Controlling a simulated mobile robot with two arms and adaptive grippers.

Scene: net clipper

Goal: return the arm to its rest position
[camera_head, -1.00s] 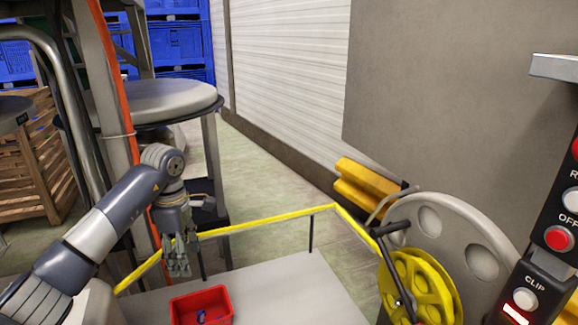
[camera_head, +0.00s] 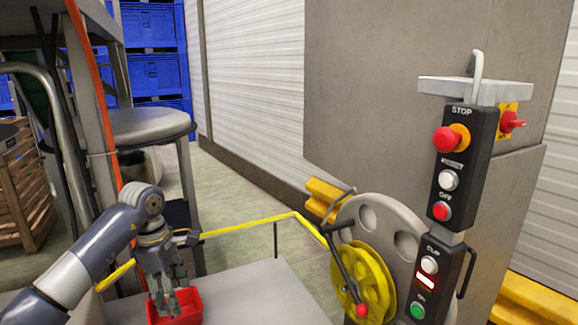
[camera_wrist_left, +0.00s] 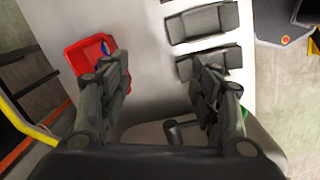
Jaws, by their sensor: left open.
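My left arm comes in from the left in the head view, its grey links bent at the elbow. My left gripper (camera_head: 170,300) points down over the red bin (camera_head: 190,306) on the grey table, partly covering it. In the left wrist view the two fingers of the left gripper (camera_wrist_left: 160,88) stand wide apart with nothing between them. The red bin (camera_wrist_left: 78,56) lies beyond the left finger there, with a small blue thing (camera_wrist_left: 105,47) inside it. My right gripper does not show in the head view.
A control panel (camera_head: 462,165) with several buttons stands at the right, beside a yellow wheel (camera_head: 365,280) with a crank. A yellow rail (camera_head: 250,222) edges the grey table (camera_head: 262,290). A round grey-topped stand (camera_head: 150,128) is behind the arm. The table's middle is clear.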

